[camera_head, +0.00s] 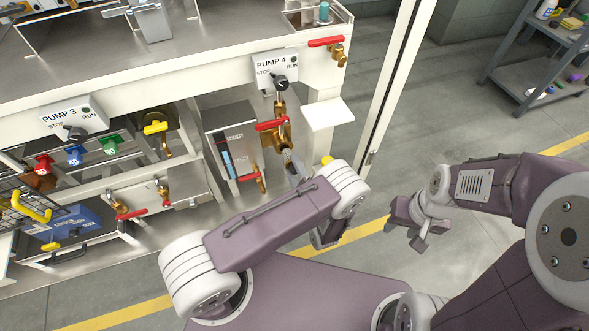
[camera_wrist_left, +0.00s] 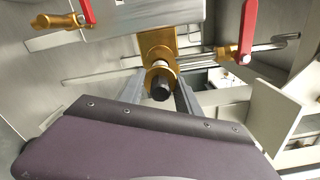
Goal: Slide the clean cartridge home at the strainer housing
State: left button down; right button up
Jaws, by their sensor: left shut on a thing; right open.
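The brass strainer housing (camera_head: 284,136) is below the PUMP 4 panel; in the left wrist view (camera_wrist_left: 156,42) it is straight ahead. My left gripper (camera_head: 292,162) is at its lower end, largely hidden by my forearm in the head view. In the left wrist view, its two grey fingers (camera_wrist_left: 160,96) are either side of a black-ended round piece, apparently the cartridge (camera_wrist_left: 161,90). It lines up with the brass; how deep it sits cannot be told. My right gripper (camera_head: 417,226) is open and empty over the floor at right.
Red-handled valves (camera_head: 272,124) are close around the housing. A white ledge (camera_head: 328,114) juts out to its right. The PUMP 3 panel (camera_head: 75,118) and a blue box (camera_head: 70,222) are further left.

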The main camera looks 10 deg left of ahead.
aim_at(288, 156)
pick_arm(q)
jog(key=shift+w+a+f+b, duration=0.15)
jog(key=shift+w+f+b, duration=0.15)
jog(key=shift+b, duration=0.95)
jog(key=shift+r, duration=0.35)
jog(key=shift+p, duration=0.4)
jog(key=shift+x, duration=2.2)
jog(key=c, duration=0.8)
grip_release()
jog(key=shift+o, duration=0.2)
